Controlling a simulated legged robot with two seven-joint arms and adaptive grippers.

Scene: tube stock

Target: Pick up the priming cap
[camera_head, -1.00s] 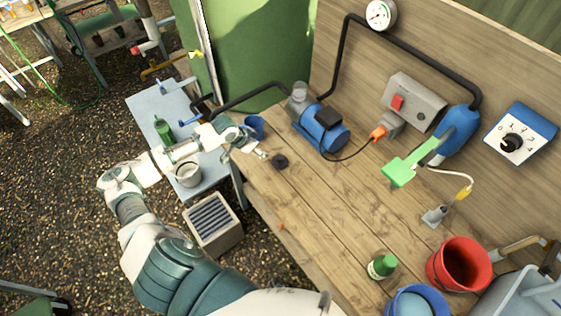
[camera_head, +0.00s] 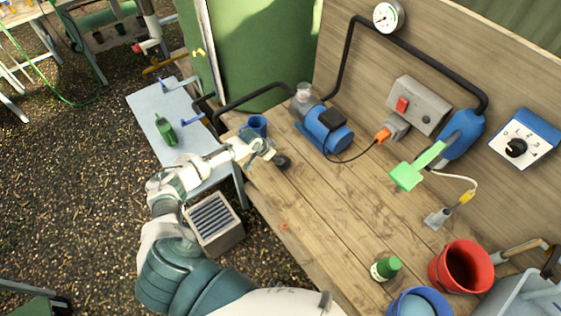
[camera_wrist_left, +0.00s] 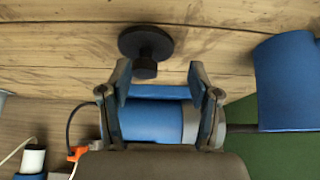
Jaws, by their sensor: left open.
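The priming cap is a small black round disc with a knob, lying on the wooden bench. It shows in the head view (camera_head: 283,162) just beyond my left gripper (camera_head: 268,150), and in the left wrist view (camera_wrist_left: 146,45) at the top middle. In the left wrist view my left gripper (camera_wrist_left: 160,75) has its two fingers apart with nothing between them. The cap lies ahead of the fingertips, nearer the left finger, and looks apart from them. My right gripper is not in view.
A blue pump (camera_head: 326,128) stands on the bench behind the cap. A blue cup (camera_head: 257,125) is close beside my left gripper. A green-capped bottle (camera_head: 385,268) and a red bucket (camera_head: 461,266) stand at the near right. The middle of the bench (camera_head: 320,205) is clear.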

